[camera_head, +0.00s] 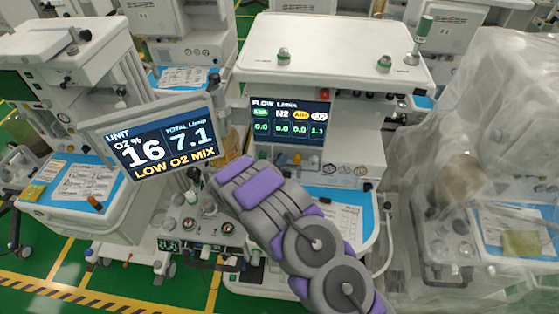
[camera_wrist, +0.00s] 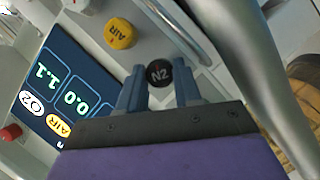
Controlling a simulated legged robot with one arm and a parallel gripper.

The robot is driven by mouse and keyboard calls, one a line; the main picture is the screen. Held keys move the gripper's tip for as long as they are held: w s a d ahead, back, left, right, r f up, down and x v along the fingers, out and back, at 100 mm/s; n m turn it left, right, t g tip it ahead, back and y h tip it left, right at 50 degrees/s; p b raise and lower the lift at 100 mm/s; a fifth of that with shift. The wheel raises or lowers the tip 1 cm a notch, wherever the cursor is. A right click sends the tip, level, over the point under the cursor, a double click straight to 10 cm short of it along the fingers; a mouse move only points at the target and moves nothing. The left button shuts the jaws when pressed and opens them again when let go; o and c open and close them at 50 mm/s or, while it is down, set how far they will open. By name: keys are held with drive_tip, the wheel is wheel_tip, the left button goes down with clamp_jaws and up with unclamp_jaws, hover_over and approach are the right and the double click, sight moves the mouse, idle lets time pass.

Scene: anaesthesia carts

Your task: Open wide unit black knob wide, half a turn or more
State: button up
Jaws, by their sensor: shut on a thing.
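The black knob (camera_wrist: 158,73), marked N2, sits between the two blue-grey fingers of my gripper (camera_wrist: 160,84) in the wrist view. The fingers are shut on its sides. In the head view my purple and grey arm reaches up to the wide white unit (camera_head: 330,50), and the knob and fingertips are hidden. The unit's flow display (camera_head: 290,121) reads N2 6.0, AIR 0.0 and 1.1 at the right; it also shows in the wrist view (camera_wrist: 62,88). The tilted unit screen (camera_head: 160,140) reads O2 16%, total 7.1, LOW O2 MIX.
A yellow AIR knob (camera_wrist: 121,33) is close beside the black knob. A red knob (camera_wrist: 10,132) is at the far left. A silver tube (camera_wrist: 225,50) runs near my gripper's right side. A plastic-covered cart (camera_head: 480,150) stands to the right, another cart (camera_head: 70,120) left.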

drive_tip(key=shift+a, duration=0.2)
drive_tip(key=o, duration=1)
drive_tip(key=shift+a, duration=0.15)
drive_tip(key=shift+o, duration=0.2)
drive_tip(key=v, duration=1.7)
drive_tip(key=shift+s+b, duration=0.15)
drive_tip(key=shift+b, duration=0.25)
drive_tip(key=shift+f, duration=0.1)
